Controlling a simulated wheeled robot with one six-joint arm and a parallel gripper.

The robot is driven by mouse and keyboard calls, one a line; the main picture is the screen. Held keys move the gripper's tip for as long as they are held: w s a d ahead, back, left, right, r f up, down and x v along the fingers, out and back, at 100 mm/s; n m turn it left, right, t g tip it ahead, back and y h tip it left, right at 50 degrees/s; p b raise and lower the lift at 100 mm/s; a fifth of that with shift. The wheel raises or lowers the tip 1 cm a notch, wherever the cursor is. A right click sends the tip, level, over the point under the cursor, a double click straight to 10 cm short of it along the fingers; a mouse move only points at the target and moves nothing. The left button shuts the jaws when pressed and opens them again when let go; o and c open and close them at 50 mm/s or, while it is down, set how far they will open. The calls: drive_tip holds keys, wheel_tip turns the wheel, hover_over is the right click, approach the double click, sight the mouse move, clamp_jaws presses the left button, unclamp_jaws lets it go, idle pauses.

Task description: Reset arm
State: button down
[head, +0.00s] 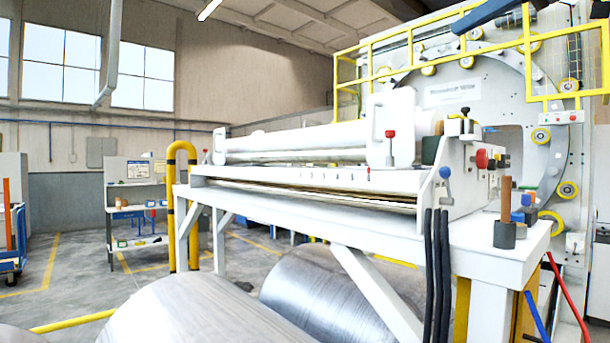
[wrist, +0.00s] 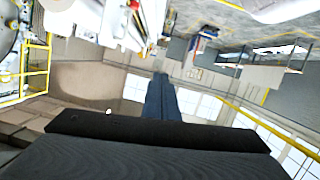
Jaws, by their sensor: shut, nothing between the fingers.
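My gripper (wrist: 161,80) shows in the wrist view as two dark blue-grey fingers lying together, shut with nothing between them. It is out in the air, and the hall appears turned over and tilted behind it. The fingers touch nothing that I can see.
A white bench (head: 300,195) with a long roller runs across the middle. Behind it stands a large ring machine (head: 475,95) with yellow railings (head: 440,40). Steel coils (head: 195,308) lie in front. A yellow hoop post (head: 181,205) stands left. Open floor (head: 75,255) lies far left.

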drive_tip(key=w+a+f+m+g+h, duration=0.1)
drive_tip(key=w+f+m+g+h, duration=0.15)
drive_tip(key=f, duration=1.05)
drive_tip(key=w+a+f+m+g+h, duration=0.1)
drive_tip(key=w+f+m, duration=0.25)
drive_tip(key=f, duration=0.95)
drive_tip(key=w+a+f+m+g+h, duration=0.1)
drive_tip(key=w+f+m+g, duration=0.15)
drive_tip(key=f, duration=0.95)
drive_tip(key=s+a+f+g+h, duration=0.1)
drive_tip(key=s+a+f+h, duration=0.15)
drive_tip(key=s+f, duration=0.7)
drive_tip(key=s+a+f+g+h, duration=0.1)
drive_tip(key=s+a+f+g, duration=0.3)
drive_tip(key=f, duration=1)
drive_tip(key=s+a+f+t+h, duration=0.1)
drive_tip(key=s+a+f, duration=0.1)
drive_tip(key=s+f, duration=0.8)
wheel_tip(320, 180, down, 13)
drive_tip(key=w+g+b, duration=0.1)
drive_tip(key=w+b, duration=0.1)
drive_tip(key=b, duration=0.8)
drive_tip(key=shift+w+r+m, duration=0.2)
drive_tip(key=shift+w+m, duration=0.15)
drive_tip(key=shift+d, duration=0.1)
